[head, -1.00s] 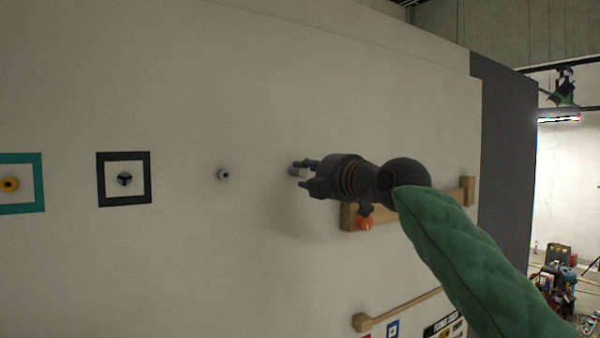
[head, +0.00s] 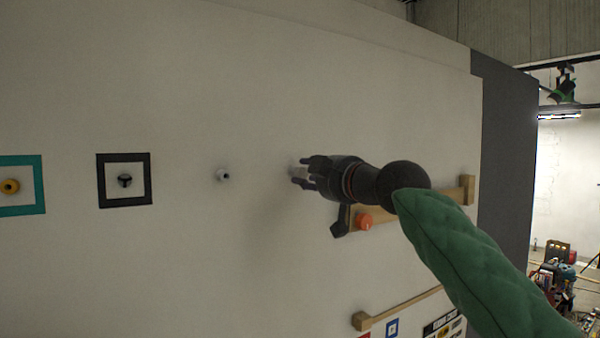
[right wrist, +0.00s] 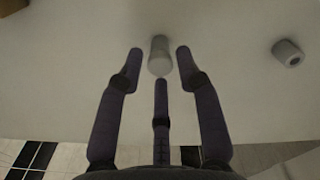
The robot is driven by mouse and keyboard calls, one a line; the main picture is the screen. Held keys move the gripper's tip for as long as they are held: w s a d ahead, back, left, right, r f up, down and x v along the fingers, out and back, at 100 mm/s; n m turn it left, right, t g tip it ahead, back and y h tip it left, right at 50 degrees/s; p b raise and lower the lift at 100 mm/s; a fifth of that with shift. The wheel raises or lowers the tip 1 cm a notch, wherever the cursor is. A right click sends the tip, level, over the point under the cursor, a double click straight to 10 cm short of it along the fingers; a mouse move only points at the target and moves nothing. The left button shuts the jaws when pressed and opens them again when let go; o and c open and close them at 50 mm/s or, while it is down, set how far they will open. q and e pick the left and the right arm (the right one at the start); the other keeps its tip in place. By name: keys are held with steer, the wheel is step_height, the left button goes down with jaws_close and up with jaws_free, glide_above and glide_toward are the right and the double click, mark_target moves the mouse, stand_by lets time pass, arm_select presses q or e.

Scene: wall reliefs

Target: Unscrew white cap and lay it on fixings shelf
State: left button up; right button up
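The white cap (right wrist: 159,55) is a short pale cylinder standing out from the wall between the tips of my right gripper (right wrist: 159,62). Small gaps show between the cap and the two side fingers, and the third finger lies below it. In the head view my right gripper (head: 300,175) is at the wall, open, and its fingers mostly hide the cap. A wooden shelf (head: 412,206) is fixed to the wall behind my right wrist, partly hidden by it. I cannot tell whether this is the fixings shelf. My left gripper is not in view.
An orange round piece (head: 364,221) shows at the wooden shelf. A small white fitting (head: 223,175) sticks out left of the gripper. Further left are a black frame (head: 102,181) and a teal frame (head: 40,185), each around a knob. A wooden rail (head: 400,305) is lower down, above signs.

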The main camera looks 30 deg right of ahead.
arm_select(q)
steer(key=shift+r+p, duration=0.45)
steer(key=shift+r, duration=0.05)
arm_select(e)
steer(key=m, duration=0.7)
jaws_close()
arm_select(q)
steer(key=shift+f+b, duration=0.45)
arm_select(e)
steer(key=n, duration=0.4)
steer(key=shift+f, duration=0.1)
steer(key=shift+n, duration=0.7)
